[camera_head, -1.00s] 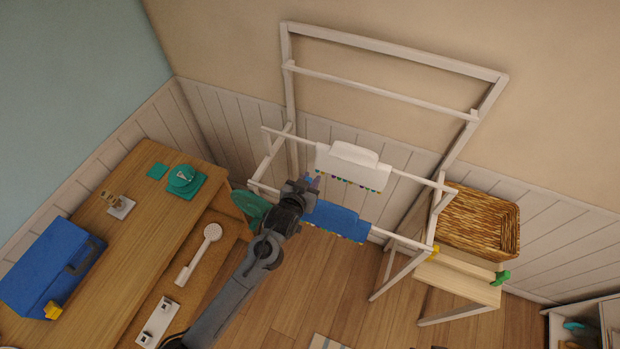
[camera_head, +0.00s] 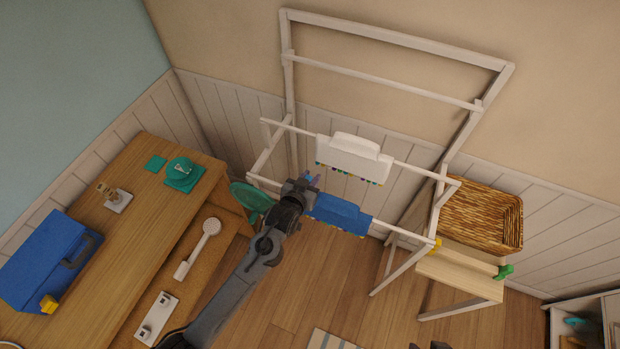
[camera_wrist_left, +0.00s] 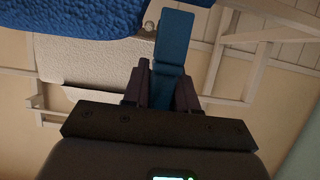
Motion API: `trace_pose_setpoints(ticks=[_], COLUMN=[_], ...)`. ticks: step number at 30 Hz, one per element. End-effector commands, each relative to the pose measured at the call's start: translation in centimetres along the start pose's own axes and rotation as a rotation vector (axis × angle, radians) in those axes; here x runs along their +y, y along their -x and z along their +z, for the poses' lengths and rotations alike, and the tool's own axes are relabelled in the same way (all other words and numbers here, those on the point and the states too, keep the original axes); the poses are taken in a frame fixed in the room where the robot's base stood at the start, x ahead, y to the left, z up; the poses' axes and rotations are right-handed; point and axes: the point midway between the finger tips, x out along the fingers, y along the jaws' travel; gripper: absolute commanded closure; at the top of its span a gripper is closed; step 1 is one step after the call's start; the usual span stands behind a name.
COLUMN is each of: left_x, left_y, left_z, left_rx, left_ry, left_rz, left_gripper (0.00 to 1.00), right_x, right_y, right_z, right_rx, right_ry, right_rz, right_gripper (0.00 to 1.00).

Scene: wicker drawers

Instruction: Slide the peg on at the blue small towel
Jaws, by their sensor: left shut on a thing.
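The blue small towel (camera_head: 338,214) hangs over the lower front rail of the white rack. Its textured cloth also fills the upper left of the left wrist view (camera_wrist_left: 70,16). My left gripper (camera_head: 309,182) is at the towel's left end, by the rail. It is shut on a blue peg (camera_wrist_left: 172,45), which sticks out beyond the fingers, to the right of the towel in the wrist view. Whether the peg touches the towel or rail I cannot tell. In the head view the peg is small and partly hidden by the gripper.
A white towel (camera_head: 352,152) with a coloured fringe hangs on the rail behind. The white rack (camera_head: 398,40) rises against the wall. A green round thing (camera_head: 250,198) is close left of my arm. A wicker basket (camera_head: 480,213) stands right, a wooden desk (camera_head: 150,225) left.

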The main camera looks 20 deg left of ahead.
Motion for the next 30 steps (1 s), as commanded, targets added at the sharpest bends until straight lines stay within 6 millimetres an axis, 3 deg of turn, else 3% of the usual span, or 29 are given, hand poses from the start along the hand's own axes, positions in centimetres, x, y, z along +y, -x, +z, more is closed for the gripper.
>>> trace_pose_setpoints(ticks=[30], left_x=[-0.01], left_y=[0.00], left_z=[-0.04], left_rx=[0.001], left_ry=[0.000], left_rz=[0.000], left_gripper=[1.00], right_x=[-0.20], right_y=[0.62], right_z=[-0.25], right_rx=[0.002], right_ry=[-0.010], right_rz=[-0.007], right_gripper=[0.57])
